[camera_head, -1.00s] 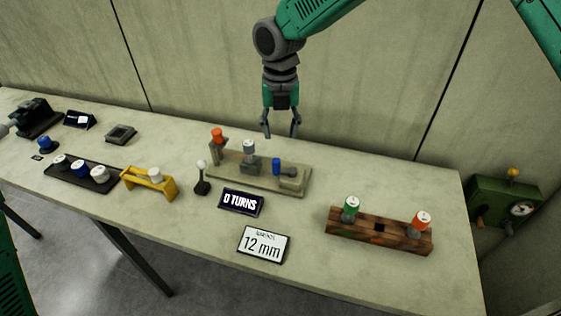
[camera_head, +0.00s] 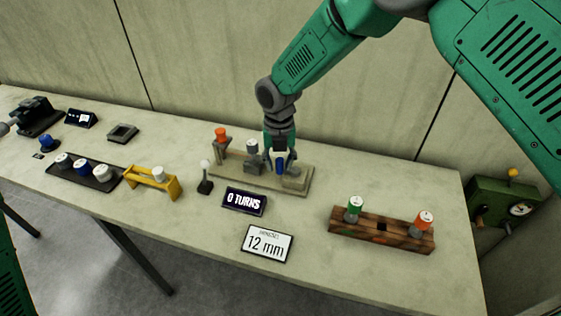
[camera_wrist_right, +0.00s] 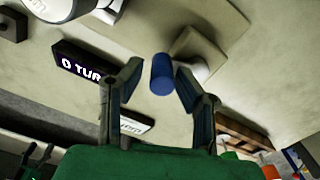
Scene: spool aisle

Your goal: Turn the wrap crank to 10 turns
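The wrap crank's blue handle (camera_head: 279,160) stands at the right end of a beige winding fixture (camera_head: 235,179). My right gripper (camera_head: 280,166) points down over the handle. The gripper hides part of the crank in the head view.
A 12 mm sign (camera_head: 267,244) lies in front. A brown wooden rack (camera_head: 380,229) with green and orange spools stands right. A small white-knobbed lever (camera_head: 205,178), a yellow stand (camera_head: 152,182) and a dark spool tray (camera_head: 85,174) are left. The wall is close behind.

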